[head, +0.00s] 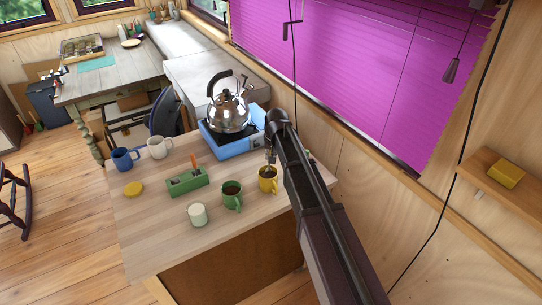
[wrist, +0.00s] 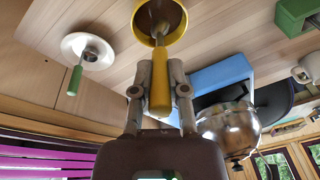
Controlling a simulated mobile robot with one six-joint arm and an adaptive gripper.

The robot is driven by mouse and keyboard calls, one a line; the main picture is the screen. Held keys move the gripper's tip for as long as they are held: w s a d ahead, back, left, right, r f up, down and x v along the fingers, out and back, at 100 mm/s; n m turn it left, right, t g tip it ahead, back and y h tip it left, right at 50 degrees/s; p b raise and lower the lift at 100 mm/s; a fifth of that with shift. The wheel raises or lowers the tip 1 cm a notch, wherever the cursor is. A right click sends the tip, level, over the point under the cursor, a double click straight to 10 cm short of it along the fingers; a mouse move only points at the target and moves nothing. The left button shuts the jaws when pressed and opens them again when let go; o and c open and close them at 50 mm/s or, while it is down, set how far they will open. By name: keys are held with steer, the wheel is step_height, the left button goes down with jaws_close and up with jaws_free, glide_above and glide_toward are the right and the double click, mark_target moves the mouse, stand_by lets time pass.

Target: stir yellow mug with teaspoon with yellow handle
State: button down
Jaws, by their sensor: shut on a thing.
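The yellow mug (head: 266,184) stands upright on the wooden counter, below my gripper (head: 270,153). In the wrist view I look into the open yellow mug (wrist: 177,14). My gripper (wrist: 160,80) is shut on the yellow handle of the teaspoon (wrist: 157,100). The spoon's metal end reaches into the mug's mouth, in front of its brownish inside. Whether the spoon touches the mug's wall or bottom I cannot tell.
A green mug (head: 232,200) and a white cup (head: 198,217) stand left of the yellow mug. A kettle (head: 228,114) sits on a blue stove (head: 232,147) behind. A green box (head: 187,182) stands farther left.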

steer(key=shift+r+p, duration=0.5)
steer(key=shift+r, duration=0.25)
stand_by(0.5)
